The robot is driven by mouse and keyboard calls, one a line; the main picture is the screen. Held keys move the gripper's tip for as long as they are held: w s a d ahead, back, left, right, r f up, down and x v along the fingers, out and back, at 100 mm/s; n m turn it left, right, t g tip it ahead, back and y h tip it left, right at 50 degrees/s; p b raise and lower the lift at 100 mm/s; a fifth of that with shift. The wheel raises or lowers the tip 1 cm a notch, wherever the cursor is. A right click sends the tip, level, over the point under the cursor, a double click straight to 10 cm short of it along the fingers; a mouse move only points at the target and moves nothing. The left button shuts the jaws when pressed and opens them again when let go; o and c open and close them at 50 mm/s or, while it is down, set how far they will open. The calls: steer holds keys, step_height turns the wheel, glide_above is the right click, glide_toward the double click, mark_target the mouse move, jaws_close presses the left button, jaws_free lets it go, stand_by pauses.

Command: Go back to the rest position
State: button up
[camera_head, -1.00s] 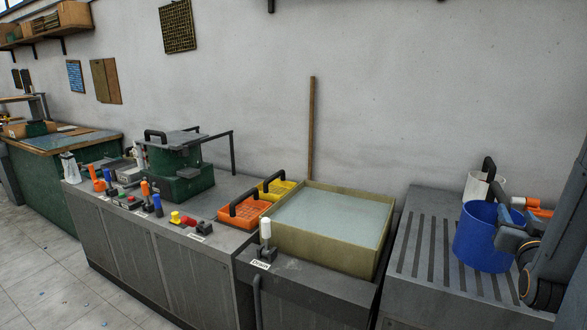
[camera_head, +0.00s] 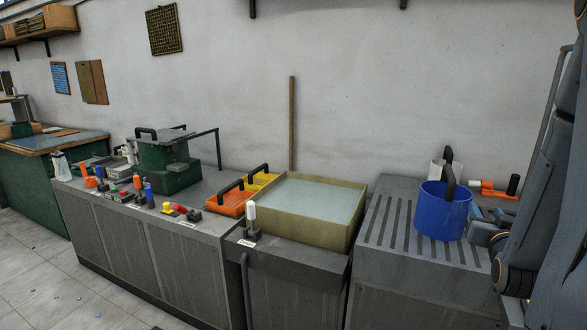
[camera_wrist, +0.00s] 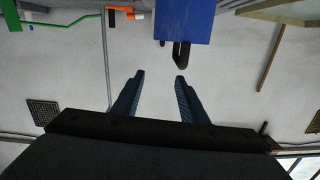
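My gripper (camera_wrist: 160,78) is open and empty in the wrist view, its two dark blue fingers apart with bare wall behind them. In the head view my gripper (camera_head: 482,226) is partly hidden by my arm, at the right of the blue bucket (camera_head: 441,212). The bucket stands upright on the slotted grey bench with its black handle raised. It also shows upside down at the top of the wrist view (camera_wrist: 184,20), just beyond the fingertips. Whether anything touches the bucket is hard to tell in the head view.
The slotted bench (camera_head: 375,228) also carries a white container (camera_head: 437,168) and an orange tool with a black end (camera_head: 495,187) behind the bucket. A shallow water-filled tray (camera_head: 300,228) and orange basket (camera_head: 230,204) stand to the left.

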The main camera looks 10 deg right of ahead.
steer(key=w+a+f+n+g+y, duration=0.1)
steer(key=a+f+n+g+y, duration=0.15)
steer(key=a+f, duration=0.45)
steer(key=w+a+f+n+g+y, duration=0.1)
steer(key=a+f+g+y, duration=0.2)
steer(key=a, duration=0.9)
steer(key=s+a+f+n+g+y, duration=0.1)
steer(key=s+a+n+g+y, duration=0.2)
steer(key=s+a+g, duration=0.5)
steer(key=s+a, duration=0.8)
steer(key=a, duration=0.1)
steer(key=shift+a+g, duration=0.35)
steer(key=shift+a, duration=0.05)
